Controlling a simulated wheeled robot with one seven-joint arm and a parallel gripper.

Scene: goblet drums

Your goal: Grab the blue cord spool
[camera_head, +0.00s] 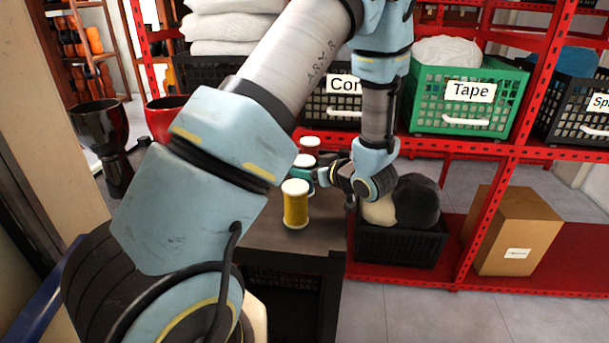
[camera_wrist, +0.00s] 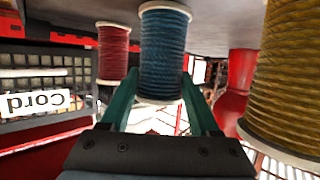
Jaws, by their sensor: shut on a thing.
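The blue cord spool (camera_wrist: 165,45) stands between the two green fingers of my gripper (camera_wrist: 159,82) in the wrist view, and the fingers are shut on its sides. In the head view my gripper (camera_head: 303,174) reaches in from the right, low over the dark table. There the blue spool is mostly hidden behind the fingers and the yellow spool, with only a white top (camera_head: 304,160) showing. I cannot tell whether it is lifted.
A yellow spool (camera_head: 295,205) stands close in front and a red spool (camera_head: 310,144) just behind. Dark (camera_head: 101,136) and red goblet drums stand at the left. Red shelving (camera_head: 480,146) holds a green Tape crate (camera_head: 467,118) and a Cord crate. A cardboard box (camera_head: 512,232) sits at the lower right.

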